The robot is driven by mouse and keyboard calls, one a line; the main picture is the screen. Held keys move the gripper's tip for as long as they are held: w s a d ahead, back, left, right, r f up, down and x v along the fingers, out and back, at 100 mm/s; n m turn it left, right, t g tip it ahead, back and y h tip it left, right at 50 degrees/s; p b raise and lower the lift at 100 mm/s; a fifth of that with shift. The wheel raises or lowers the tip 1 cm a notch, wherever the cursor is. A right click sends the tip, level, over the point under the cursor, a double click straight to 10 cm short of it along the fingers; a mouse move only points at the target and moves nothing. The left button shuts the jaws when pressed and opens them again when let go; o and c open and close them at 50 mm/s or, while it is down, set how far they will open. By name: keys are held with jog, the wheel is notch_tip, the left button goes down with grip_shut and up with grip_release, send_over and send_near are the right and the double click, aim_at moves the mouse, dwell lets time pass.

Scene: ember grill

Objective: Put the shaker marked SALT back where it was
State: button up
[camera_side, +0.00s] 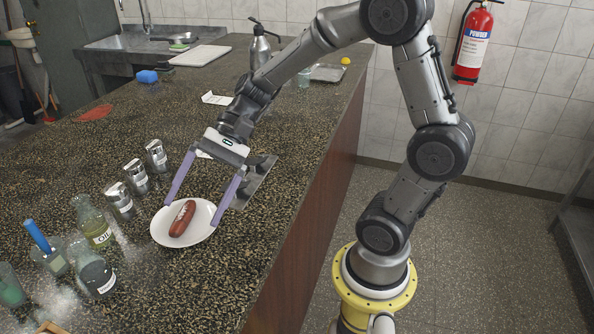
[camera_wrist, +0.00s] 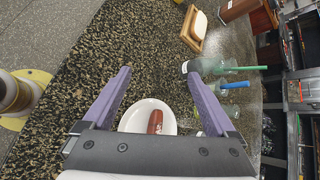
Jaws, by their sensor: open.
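My gripper (camera_side: 192,199) is open and empty, its two purple fingers spread above and around the white plate (camera_side: 204,237). A brown sausage with a white streak (camera_side: 182,219) lies on the plate. In the wrist view my gripper (camera_wrist: 165,85) shows its spread fingers, with the plate (camera_wrist: 130,121) and sausage (camera_wrist: 155,122) below. Three silver shakers stand in a row left of the plate in the side view: a near one (camera_side: 119,201), a middle one (camera_side: 136,177) and a far one (camera_side: 156,157). Their markings are too small to read, so I cannot tell which is SALT.
An oil bottle (camera_side: 93,222), a dark-filled bottle (camera_side: 95,275) and a glass holding a blue-handled tool (camera_side: 50,257) stand at the near left. White powder lies around them.

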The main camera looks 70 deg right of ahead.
jog(key=s+d+r+n+t+h, duration=0.1)
jog(key=s+d+n+h, duration=0.3)
jog(key=s+n+h, duration=0.1)
jog(key=s+d+r+n+t+h, duration=0.2)
jog(key=s+d+n+h, duration=0.3)
jog(key=s, duration=0.5)
jog(key=shift+d+n, duration=0.25)
jog(key=shift+n, duration=0.85)
